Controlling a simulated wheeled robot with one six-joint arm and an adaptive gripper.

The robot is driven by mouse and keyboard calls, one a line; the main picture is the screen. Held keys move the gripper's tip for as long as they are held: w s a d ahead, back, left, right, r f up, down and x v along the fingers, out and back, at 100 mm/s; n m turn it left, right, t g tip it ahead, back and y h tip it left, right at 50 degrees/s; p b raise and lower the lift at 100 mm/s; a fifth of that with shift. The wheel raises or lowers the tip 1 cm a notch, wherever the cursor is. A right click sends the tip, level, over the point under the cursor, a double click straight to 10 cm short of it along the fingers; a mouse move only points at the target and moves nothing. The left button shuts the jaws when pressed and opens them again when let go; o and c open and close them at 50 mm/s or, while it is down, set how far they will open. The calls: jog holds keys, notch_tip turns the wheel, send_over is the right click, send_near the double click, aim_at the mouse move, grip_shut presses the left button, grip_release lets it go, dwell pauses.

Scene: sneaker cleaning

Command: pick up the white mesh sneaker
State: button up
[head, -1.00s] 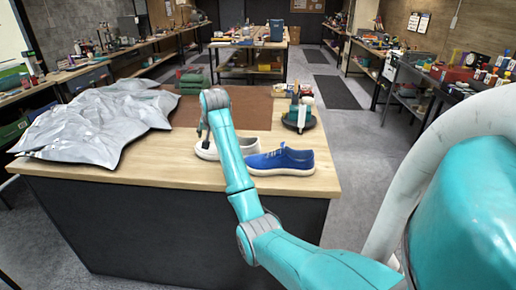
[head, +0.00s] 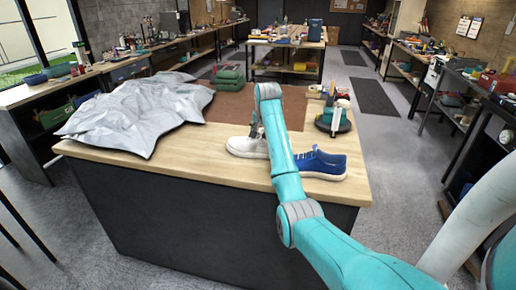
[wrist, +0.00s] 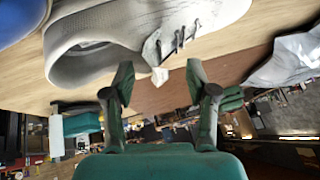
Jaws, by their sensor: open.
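The white mesh sneaker (head: 244,147) stands on the wooden bench top, its toe to the left in the head view. My arm covers its right part there. In the wrist view the sneaker (wrist: 150,35) fills the top, with its opening at left and laces at right. My gripper (wrist: 160,72) is open, its two fingertips spread and pointing at the sneaker's side near the laces. Nothing is seen between the fingers except a small pale tab at the shoe's edge. Whether a finger touches the shoe cannot be told. In the head view my arm mostly hides the gripper.
A blue sneaker (head: 322,165) stands just right of the white one, behind my arm. A crumpled silver sheet (head: 140,112) covers the bench's left part. A brown mat (head: 228,106), green stacked items (head: 229,76) and a round holder with tools (head: 334,122) lie farther back.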

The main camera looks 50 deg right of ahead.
jog(key=shift+x, duration=1.6)
grip_shut()
